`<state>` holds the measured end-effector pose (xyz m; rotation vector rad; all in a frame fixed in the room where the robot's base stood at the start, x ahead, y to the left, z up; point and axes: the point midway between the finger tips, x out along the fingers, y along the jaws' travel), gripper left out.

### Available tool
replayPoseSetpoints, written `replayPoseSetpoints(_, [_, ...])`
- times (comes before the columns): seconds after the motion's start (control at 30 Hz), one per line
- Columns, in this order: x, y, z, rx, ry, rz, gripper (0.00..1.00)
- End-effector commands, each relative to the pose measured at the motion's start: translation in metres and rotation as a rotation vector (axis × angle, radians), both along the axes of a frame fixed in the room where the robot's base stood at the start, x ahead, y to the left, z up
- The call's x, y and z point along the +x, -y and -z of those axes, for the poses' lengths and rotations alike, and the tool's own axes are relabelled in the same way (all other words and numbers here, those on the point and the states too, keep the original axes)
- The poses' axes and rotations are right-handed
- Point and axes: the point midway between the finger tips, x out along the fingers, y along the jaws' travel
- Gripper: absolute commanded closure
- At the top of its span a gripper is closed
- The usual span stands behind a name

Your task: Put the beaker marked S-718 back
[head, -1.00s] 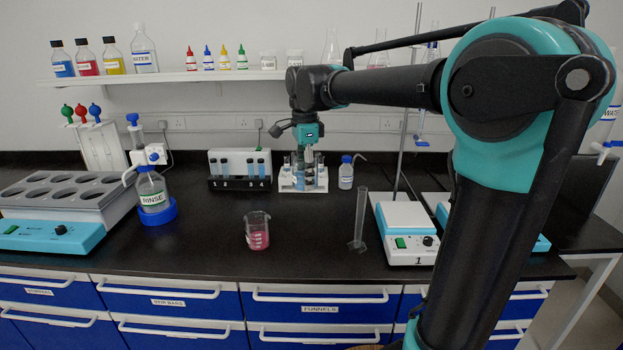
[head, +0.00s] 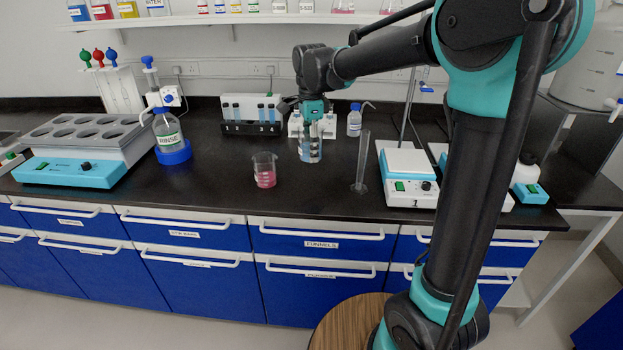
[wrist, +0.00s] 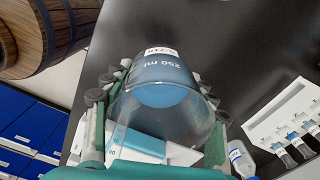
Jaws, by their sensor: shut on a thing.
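A glass beaker (wrist: 165,75) with blue liquid fills the middle of the wrist view. It has a white label that reads S-718 and the print "250 ml". My gripper (wrist: 158,88) is shut on it, with a finger on each side. In the head view the beaker (head: 310,148) hangs below my gripper (head: 313,122), in front of the white rack at the back of the bench. I cannot tell whether its base touches the bench. Another beaker (head: 265,172), with pink liquid, stands on the bench to its left.
A measuring cylinder (head: 361,165) and a white hotplate (head: 406,165) marked 1 stand to the right. The RINSE bottle (head: 168,135) and a grey multi-hole block (head: 92,137) stand left. A test tube rack (head: 252,112) is behind.

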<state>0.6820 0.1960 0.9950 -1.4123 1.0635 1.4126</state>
Motion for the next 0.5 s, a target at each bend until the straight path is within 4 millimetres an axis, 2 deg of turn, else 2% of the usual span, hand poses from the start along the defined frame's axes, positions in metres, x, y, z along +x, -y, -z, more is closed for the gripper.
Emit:
replayPoseSetpoints(0.1, [0.0,0.0,0.029,0.0,0.0,0.0,0.79])
replayPoseSetpoints(0.2, [0.0,0.0,0.048,0.0,0.0,0.0,0.79])
replayPoseSetpoints(0.3, [0.0,0.0,0.061,0.0,0.0,0.0,0.79])
replayPoseSetpoints(0.5, [0.0,0.0,0.075,0.0,0.0,0.0,0.79])
